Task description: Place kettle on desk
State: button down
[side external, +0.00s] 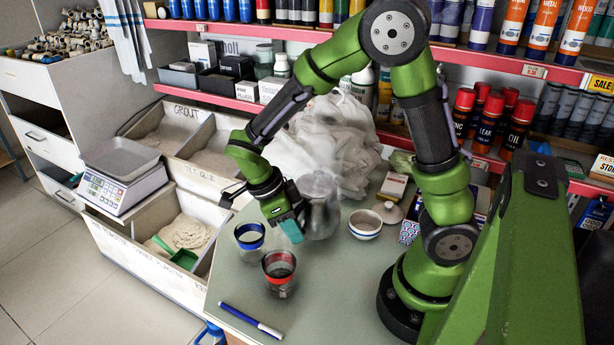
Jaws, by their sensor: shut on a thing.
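The gripper's fingers and a teal patch near the fingertips hide part of that side, so the exact grip is hidden. I cannot tell whether the kettle's base touches the grey-green desk top or is slightly above it.
A blue-rimmed glass (250,241) and a red-rimmed glass (280,272) stand close to my gripper. A white bowl (365,224) is right of the kettle. A blue marker (250,320) lies at the front. Crumpled white plastic (325,145) is behind. The front-centre desk is clear.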

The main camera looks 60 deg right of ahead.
jog(key=shift+f, duration=1.65)
jog(key=c, duration=1)
grip_release()
jog(key=shift+f, duration=0.15)
jog(key=v, duration=1.2)
jog(key=s+r+n+t+y, duration=0.1)
jog(key=s+r+n+t, duration=0.1)
jog(key=n, duration=0.6)
jog(key=s+r+n+t+y, duration=0.2)
jog(key=s+r+n+t, duration=0.1)
jog(key=n, duration=0.5)
jog(key=s+r+n+t+y, duration=0.1)
jog(key=s+r+n+t, duration=0.2)
jog(key=n+t, duration=0.3)
jog(key=shift+d+r+n, duration=0.15)
jog(key=shift+r+n, duration=0.65)
jog(key=shift+n, duration=0.1)
